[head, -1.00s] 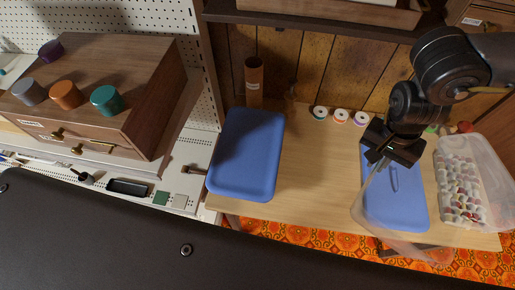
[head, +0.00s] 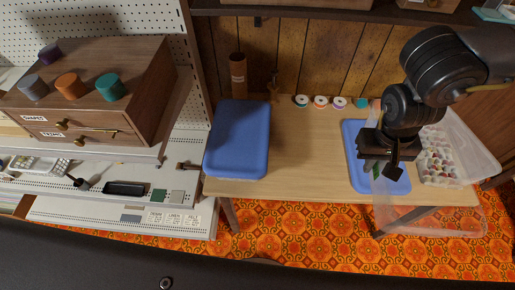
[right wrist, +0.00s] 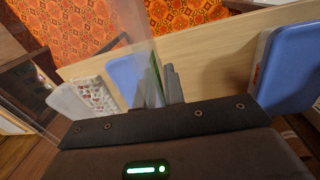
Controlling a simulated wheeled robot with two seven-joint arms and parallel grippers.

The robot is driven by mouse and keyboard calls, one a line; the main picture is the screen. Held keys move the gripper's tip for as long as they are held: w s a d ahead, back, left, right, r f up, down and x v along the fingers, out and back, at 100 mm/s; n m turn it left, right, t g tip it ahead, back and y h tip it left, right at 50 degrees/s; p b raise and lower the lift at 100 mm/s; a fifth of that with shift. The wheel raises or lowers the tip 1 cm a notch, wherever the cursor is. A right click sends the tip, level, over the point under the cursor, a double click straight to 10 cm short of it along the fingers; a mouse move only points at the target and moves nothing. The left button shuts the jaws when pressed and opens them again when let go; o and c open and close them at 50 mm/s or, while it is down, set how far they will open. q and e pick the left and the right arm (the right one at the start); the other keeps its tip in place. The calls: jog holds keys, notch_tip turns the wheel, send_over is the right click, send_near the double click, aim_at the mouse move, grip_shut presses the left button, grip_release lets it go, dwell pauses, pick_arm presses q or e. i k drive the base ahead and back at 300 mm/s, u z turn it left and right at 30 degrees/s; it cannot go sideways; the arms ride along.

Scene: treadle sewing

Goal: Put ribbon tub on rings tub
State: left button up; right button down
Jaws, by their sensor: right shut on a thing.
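My right gripper (head: 386,172) is at the right of the table, shut on a clear plastic tub (head: 432,220). The tub's see-through wall (right wrist: 138,50) rises between the fingers in the right wrist view. A narrow green patch shows at the fingers. I cannot read which tub is ribbon or rings. My left gripper is out of view.
A larger blue-lidded tub (head: 237,138) stands at the table's left, with a brown cylinder (head: 238,74) behind it. Several small spools (head: 320,102) line the back edge. The table's middle (head: 305,150) is clear. A wooden drawer chest (head: 90,95) stands farther left.

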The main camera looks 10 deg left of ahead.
aim_at(239, 133)
jog(key=u, duration=0.05)
jog(key=k, duration=0.1)
jog(key=z, duration=2.75)
jog(key=k, duration=1.65)
jog(key=u, duration=2)
jog(key=i, duration=0.55)
jog(key=u, duration=0.05)
